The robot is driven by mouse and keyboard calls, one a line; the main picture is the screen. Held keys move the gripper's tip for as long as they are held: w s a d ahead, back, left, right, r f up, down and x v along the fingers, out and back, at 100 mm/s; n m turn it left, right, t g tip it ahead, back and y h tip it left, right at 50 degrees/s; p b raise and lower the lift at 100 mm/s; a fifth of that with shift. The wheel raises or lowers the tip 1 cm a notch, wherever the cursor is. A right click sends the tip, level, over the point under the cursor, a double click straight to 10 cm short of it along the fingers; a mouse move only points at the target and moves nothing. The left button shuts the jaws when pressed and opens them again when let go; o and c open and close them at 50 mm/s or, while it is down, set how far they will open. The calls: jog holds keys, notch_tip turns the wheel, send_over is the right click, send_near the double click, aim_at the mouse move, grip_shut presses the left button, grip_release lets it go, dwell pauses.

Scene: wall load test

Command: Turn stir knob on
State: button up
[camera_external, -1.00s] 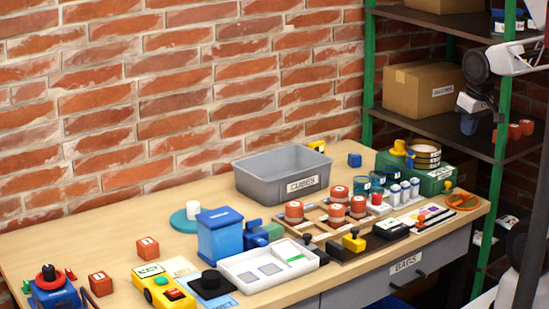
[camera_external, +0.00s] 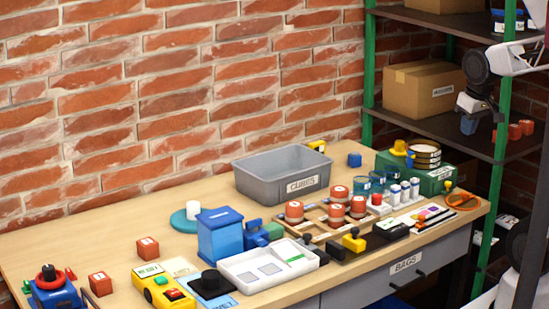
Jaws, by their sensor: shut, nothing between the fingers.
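A round black knob (camera_external: 210,280) sits on a dark flat base on the table's front edge, beside a blue card whose lettering is too small to read. A blue device (camera_external: 54,292) at the front left also has a black knob with a red ring (camera_external: 49,273). I cannot tell for sure which of them is the stir knob. My gripper (camera_external: 469,125) is at the upper right, in front of the shelf, pointing down. It is shut and empty, far from both knobs.
A yellow box with green and red buttons (camera_external: 157,284) stands left of the black knob, and a white tray (camera_external: 231,270) right of it. A blue bin (camera_external: 219,236) is behind. A grey crate (camera_external: 250,178) stands at the back. The table's left rear is clear.

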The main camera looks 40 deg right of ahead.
jog(key=o, duration=0.7)
jog(key=shift+w, duration=0.25)
jog(key=shift+o, duration=0.2)
jog(key=shift+w+f, duration=0.1)
jog(key=shift+w, duration=0.55)
jog(key=n+g+h, duration=0.3)
jog(key=n+g, duration=0.3)
jog(key=n, duration=0.3)
send_over(377, 195)
jog(key=w+a, duration=0.2)
notch_tip(377, 195, down, 20)
jog(key=shift+w+a+f, duration=0.1)
jog(key=shift+w+f, duration=0.15)
jog(key=shift+f, duration=0.1)
jog(key=shift+f, duration=0.1)
jog(key=shift+x, duration=3.85)
